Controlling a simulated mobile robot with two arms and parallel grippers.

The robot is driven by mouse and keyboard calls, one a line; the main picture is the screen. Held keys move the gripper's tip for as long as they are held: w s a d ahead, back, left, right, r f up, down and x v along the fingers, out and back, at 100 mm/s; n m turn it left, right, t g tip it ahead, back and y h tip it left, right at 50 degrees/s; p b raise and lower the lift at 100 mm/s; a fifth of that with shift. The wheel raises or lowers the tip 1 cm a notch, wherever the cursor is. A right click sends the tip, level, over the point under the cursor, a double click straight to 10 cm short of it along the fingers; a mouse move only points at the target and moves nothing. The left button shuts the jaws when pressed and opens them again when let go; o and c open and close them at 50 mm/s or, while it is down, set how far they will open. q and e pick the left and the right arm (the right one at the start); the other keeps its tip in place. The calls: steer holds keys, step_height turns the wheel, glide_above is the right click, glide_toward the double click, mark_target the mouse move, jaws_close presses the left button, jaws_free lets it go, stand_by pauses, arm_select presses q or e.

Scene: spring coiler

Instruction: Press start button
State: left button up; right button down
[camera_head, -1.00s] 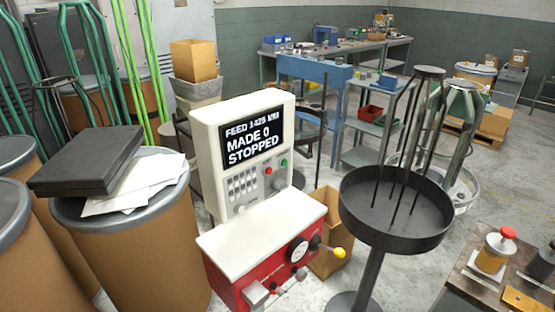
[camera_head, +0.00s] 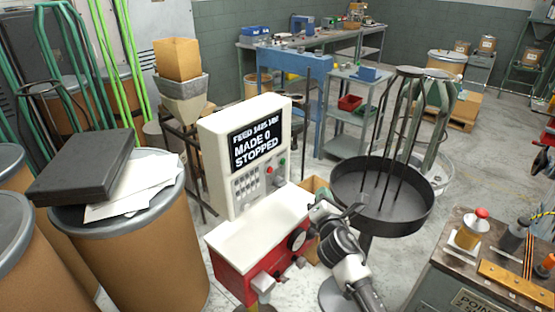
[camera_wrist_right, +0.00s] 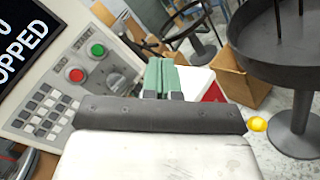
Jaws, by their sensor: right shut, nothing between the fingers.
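The spring coiler has a white upright panel (camera_head: 212,150) with a screen reading "MADE 0 STOPPED", above a red base with a white top (camera_head: 255,225). A green button (camera_wrist_right: 97,49) and a red button (camera_wrist_right: 76,74) sit on the panel beside a knob (camera_wrist_right: 117,82). In the head view the red button (camera_head: 269,170) shows at the panel's right side. My right gripper (camera_head: 322,210) is at the right end of the white top, below and apart from the buttons. In the right wrist view its fingers (camera_wrist_right: 160,76) are shut and empty, right of the green button. My left gripper is out of view.
A round dark tray on a stand (camera_head: 420,212) is close on the right of my right arm. A yellow knob (camera_wrist_right: 257,124) shows beside the gripper. A barrel (camera_head: 150,255) with papers and a black case stands left. A workbench (camera_head: 450,240) is at the right.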

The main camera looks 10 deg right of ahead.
mark_target(283, 162)
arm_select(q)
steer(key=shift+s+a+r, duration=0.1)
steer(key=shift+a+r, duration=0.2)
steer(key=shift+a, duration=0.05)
arm_select(e)
steer(key=shift+n+t, duration=0.5)
steer(key=shift+n, duration=0.1)
steer(key=r, duration=0.5)
steer(key=shift+a, duration=0.35)
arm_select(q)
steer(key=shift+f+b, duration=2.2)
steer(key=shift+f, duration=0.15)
arm_select(e)
steer(key=w+a, duration=0.5)
steer(key=w, duration=0.2)
steer(key=shift+a, duration=0.2)
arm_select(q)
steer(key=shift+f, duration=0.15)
arm_select(e)
steer(key=shift+w+a, duration=0.1)
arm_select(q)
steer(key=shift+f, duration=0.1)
arm_select(e)
steer(key=shift+w+a, duration=0.2)
steer(key=shift+w, duration=0.05)
